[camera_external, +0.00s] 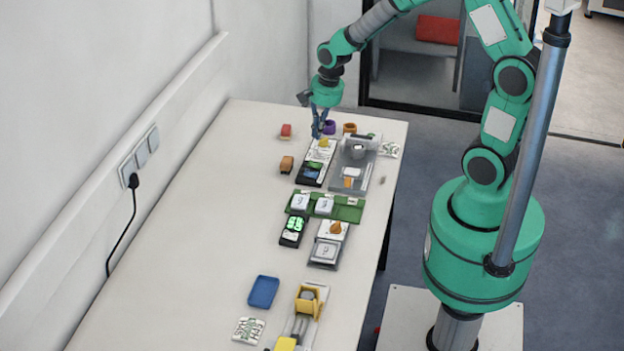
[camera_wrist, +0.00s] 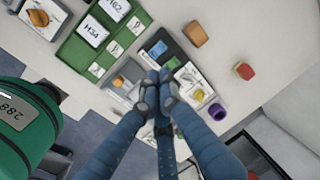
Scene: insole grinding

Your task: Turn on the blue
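A black device with a lit blue screen (camera_external: 312,170) lies towards the far end of the table, joined to a white panel (camera_external: 321,153) with a yellow knob (camera_external: 324,142). My gripper (camera_external: 319,134) points down over this panel, close to the yellow knob; I cannot tell whether it touches. In the wrist view my gripper (camera_wrist: 158,78) has its blue fingertips together, with nothing seen between them. There the black device (camera_wrist: 158,46) is just beyond the fingertips, and the yellow knob (camera_wrist: 199,94) is to their right. A blue tray (camera_external: 263,291) lies at the near end of the table.
A grey fixture (camera_external: 366,154) stands right beside the panel. Orange (camera_external: 286,165), red (camera_external: 286,131) and purple (camera_external: 329,127) pieces lie around it. A green tray (camera_external: 348,212), a green-lit device (camera_external: 292,230) and a yellow fixture (camera_external: 309,301) are nearer. The table's left side is clear.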

